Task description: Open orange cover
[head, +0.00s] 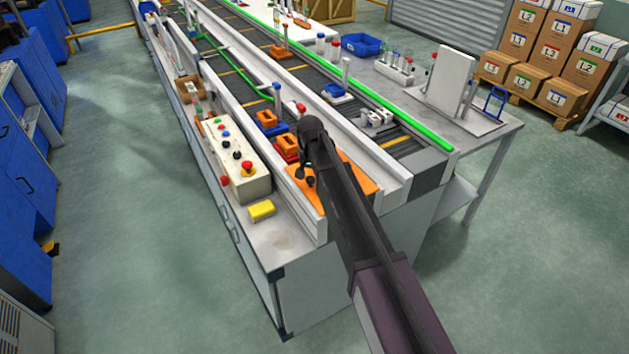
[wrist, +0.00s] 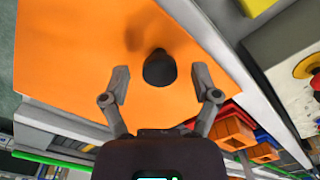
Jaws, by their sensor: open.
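The orange cover (head: 358,178) is a flat panel lying over the near end of the conveyor line, and it fills much of the wrist view (wrist: 70,60). A black round knob (wrist: 160,70) stands up from it. My gripper (wrist: 160,76) is open, with one finger on each side of the knob and a visible gap to both. In the head view my gripper (head: 302,170) is small and dark above the cover, beside the knob (head: 309,182). My arm hides part of the cover. I cannot tell whether the fingertips reach down to the knob's height.
A control box (head: 238,160) with buttons and a yellow block (head: 262,210) sit left of the cover. Orange parts in red and blue holders (head: 267,119) stand just behind it. A raised rail (head: 398,180) runs along the right. Open floor lies in front.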

